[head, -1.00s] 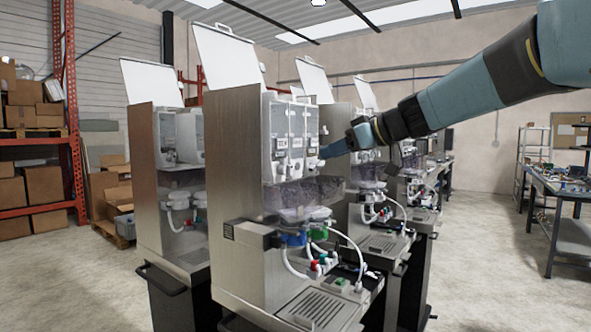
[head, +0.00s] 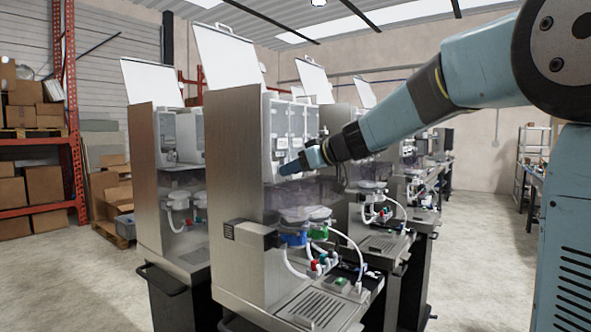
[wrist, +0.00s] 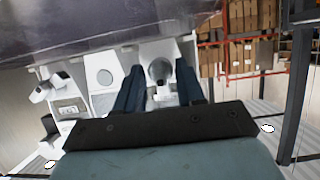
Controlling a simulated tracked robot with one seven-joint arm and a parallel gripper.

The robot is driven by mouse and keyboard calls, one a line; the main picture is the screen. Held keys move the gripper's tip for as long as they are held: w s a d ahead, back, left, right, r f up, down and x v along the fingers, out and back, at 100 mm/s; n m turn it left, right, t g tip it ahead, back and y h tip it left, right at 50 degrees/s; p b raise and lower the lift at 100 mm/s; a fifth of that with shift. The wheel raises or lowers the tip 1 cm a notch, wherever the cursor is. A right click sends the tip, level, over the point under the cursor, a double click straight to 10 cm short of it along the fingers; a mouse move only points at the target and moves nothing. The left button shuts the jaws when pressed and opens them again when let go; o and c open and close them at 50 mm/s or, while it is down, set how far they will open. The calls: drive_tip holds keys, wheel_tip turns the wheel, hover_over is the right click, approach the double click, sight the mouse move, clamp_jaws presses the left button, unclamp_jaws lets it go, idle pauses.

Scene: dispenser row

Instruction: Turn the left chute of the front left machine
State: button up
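The nearest dispensing machine (head: 238,180) has a tall steel side and white canisters (head: 290,128) in its upper front. My gripper (head: 287,168) is in front of these canisters, at their lower part, and hides some of them. In the wrist view, my gripper (wrist: 158,82) has its two dark blue fingers apart.
A second machine (head: 170,185) stands to the left, and others stand behind to the right. Below my gripper are blue (head: 293,239) and green (head: 318,234) collars, hoses and a drip tray (head: 318,308). Orange racking (head: 68,130) with boxes stands at the far left.

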clamp_jaws()
idle(0.4)
drive_tip(key=shift+w, duration=0.1)
drive_tip(key=shift+w+d+f+m+g+y, duration=0.1)
drive_tip(key=shift+m+g+y, duration=0.6)
drive_tip(key=shift+m, duration=0.95)
drive_tip(key=shift+w+d+f+m+g+y, duration=0.15)
drive_tip(key=shift+m+g+y, duration=0.3)
drive_tip(key=shift+m+y, duration=0.9)
drive_tip(key=shift+d+f+m+g+y, duration=0.1)
drive_tip(key=shift+m+g+y, duration=0.4)
drive_tip(key=shift+m, duration=1.5)
